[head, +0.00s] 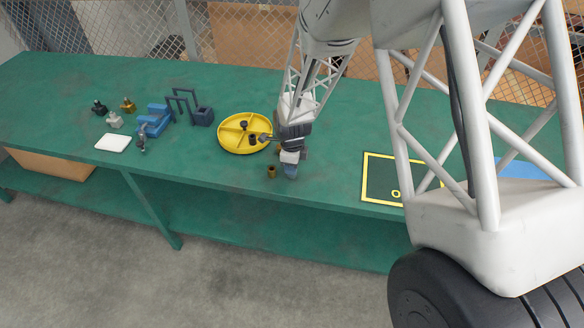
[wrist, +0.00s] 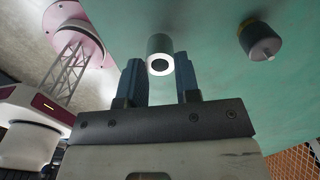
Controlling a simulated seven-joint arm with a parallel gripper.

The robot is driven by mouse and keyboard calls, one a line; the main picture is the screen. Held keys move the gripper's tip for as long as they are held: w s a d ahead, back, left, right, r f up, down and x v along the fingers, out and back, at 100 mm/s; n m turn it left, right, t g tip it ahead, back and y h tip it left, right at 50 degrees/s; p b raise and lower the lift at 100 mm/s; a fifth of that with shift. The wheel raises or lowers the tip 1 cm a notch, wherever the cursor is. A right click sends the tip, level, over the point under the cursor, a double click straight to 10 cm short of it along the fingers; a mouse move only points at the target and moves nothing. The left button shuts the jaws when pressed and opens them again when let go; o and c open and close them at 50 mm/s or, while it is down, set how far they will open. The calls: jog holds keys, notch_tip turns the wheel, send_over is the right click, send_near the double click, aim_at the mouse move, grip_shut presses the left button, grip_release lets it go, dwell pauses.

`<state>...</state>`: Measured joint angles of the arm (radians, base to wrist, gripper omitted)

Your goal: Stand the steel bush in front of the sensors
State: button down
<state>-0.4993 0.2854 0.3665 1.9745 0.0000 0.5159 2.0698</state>
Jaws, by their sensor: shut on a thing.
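The steel bush (wrist: 160,55) is a short grey cylinder with a round bore, seen end-on between my fingertips in the wrist view. My gripper (wrist: 159,78) is shut on it, with one dark blue finger on each side. In the head view my gripper (head: 290,170) is low near the bench's front edge, and I cannot make out the bush there. A dark piece (head: 99,107), a grey piece (head: 114,121) and a brass-coloured piece (head: 127,104) stand in a group at the left; they may be the sensors, but they are too small to be sure.
Blue fixtures (head: 153,122) and a white pad (head: 113,143) lie left. A yellow-framed area (head: 380,199) is right. Green bench between is clear.

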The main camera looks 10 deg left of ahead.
jog(key=shift+f, duration=0.65)
jog(key=shift+f, duration=0.1)
jog(key=c, duration=0.8)
grip_release()
jog(key=shift+r, duration=6.1)
